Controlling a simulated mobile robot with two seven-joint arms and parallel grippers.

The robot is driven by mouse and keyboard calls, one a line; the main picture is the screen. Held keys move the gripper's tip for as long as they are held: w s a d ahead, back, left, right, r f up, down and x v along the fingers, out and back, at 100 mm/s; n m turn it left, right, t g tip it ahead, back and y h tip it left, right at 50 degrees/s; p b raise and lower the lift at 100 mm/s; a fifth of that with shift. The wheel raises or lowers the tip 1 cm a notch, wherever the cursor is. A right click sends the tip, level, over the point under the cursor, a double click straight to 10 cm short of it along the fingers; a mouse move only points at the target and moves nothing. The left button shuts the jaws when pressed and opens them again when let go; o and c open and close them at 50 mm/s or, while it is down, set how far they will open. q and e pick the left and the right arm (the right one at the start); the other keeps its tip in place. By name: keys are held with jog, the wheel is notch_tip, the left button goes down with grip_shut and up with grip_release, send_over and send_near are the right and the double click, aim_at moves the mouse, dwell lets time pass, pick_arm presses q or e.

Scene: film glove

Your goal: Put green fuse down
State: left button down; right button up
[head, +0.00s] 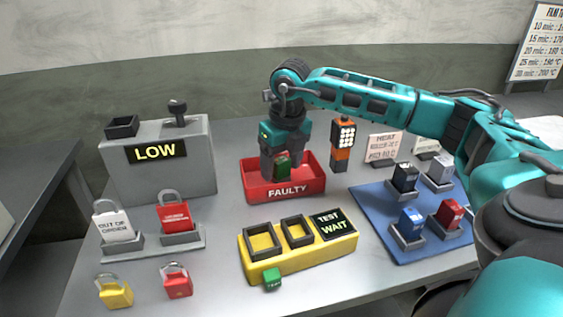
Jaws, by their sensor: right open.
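The green fuse (283,168) is a small green block at the red tray marked FAULTY (288,192), seen between and just beside my fingers. My right gripper (280,168) points down over this tray, its fingers open around the fuse. The fingers and the tray's front wall hide the fuse's lower part, so I cannot tell whether it rests on the tray floor. My left gripper is not in view.
A yellow tester (305,258) with two empty square sockets and a green TEST button (272,279) stands in front. A blue mat (392,246) at right holds several fuses in holders. A grey LOW box (190,180) and padlocks (177,284) are at left. An orange-black device (341,150) stands behind the tray.

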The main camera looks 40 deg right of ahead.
notch_tip(320, 180, up, 12)
jog(key=s+p, duration=0.1)
jog(key=shift+s+r, duration=0.15)
jog(key=shift+s, duration=0.2)
jog(key=shift+a, duration=0.1)
dwell(0.5)
